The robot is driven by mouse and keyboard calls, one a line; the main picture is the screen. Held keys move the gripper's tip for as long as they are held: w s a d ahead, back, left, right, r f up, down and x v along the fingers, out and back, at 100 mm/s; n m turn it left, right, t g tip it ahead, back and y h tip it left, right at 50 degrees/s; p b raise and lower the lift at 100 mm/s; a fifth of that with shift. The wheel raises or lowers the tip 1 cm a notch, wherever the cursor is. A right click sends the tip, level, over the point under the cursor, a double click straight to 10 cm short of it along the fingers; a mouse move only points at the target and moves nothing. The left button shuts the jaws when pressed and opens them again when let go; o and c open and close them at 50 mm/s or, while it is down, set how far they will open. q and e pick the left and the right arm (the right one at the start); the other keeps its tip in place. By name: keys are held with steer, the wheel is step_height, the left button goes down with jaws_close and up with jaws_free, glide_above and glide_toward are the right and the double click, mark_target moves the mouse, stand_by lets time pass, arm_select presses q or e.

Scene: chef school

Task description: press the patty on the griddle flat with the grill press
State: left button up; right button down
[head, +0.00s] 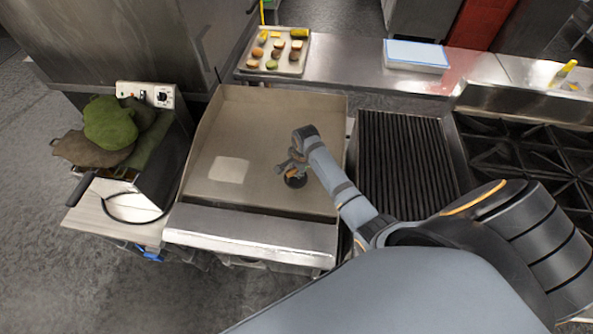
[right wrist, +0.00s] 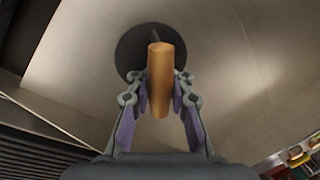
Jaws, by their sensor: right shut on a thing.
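The flat griddle (head: 250,135) has raised side walls and fills the middle of the head view. My right gripper (head: 293,163) is over the right half of its plate. It is shut on the wooden handle (right wrist: 166,88) of the grill press (head: 295,181), seen close up in the right wrist view. The round dark plate of the press (right wrist: 133,55) shows beyond the handle, against the griddle surface. I cannot tell whether the press touches the griddle. No patty is visible; the press may hide it. My left gripper is out of view.
A ribbed grill (head: 402,160) stands right of the griddle, with burners (head: 530,155) beyond. A fryer with green mitts (head: 110,122) stands left. The griddle's left half is clear.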

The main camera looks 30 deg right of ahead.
steer(key=shift+s+f, duration=0.25)
steer(key=shift+w+d+r+p, duration=0.1)
steer(key=shift+w+r+p, duration=0.1)
steer(key=shift+r, duration=0.45)
steer(key=shift+w+r+p, duration=0.15)
steer(key=shift+r+p, duration=0.05)
steer(key=shift+r, duration=3.9)
